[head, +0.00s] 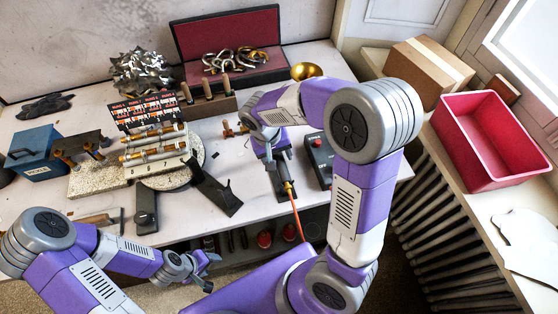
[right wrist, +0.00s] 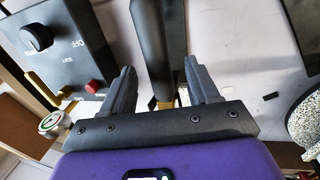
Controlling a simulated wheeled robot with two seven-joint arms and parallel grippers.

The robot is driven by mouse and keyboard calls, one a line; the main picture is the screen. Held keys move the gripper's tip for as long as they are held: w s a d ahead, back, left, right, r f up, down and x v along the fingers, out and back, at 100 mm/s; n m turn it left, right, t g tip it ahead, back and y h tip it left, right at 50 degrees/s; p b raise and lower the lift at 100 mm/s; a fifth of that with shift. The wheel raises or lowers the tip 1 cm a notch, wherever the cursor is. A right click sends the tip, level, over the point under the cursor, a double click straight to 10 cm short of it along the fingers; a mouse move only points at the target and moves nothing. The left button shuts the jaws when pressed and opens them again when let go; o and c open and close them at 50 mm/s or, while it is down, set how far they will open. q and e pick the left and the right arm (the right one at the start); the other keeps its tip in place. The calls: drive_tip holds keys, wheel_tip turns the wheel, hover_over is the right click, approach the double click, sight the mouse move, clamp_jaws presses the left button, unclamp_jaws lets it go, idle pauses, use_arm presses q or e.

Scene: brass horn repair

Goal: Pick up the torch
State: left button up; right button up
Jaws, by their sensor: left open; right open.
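The torch (head: 289,188) has a dark handle and a brass fitting with an orange hose running down from the table's front edge in the head view. In the right wrist view its dark handle (right wrist: 151,45) runs between the two fingers, with a brass part (right wrist: 164,103) near the palm. My right gripper (head: 278,165) is open over the torch; in the right wrist view its fingers (right wrist: 158,85) stand on either side with gaps. My arm hides part of the torch in the head view. My left gripper (head: 211,264) is open and empty, in front of the table.
A dark control box (head: 320,158) with a knob and red button stands right of the torch. A black angled plate (head: 214,190) lies to the left. A fixture with brass tubes (head: 153,145) stands further left. A red bin (head: 491,139) sits on the right ledge.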

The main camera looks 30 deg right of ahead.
sight(278, 158)
drive_tip(key=f, duration=0.3)
drive_tip(key=shift+d+f+b, duration=0.2)
drive_tip(key=shift+d+b, duration=0.1)
drive_tip(key=shift+d, duration=0.1)
drive_tip(key=c, duration=1)
drive_tip(key=shift+r, duration=0.1)
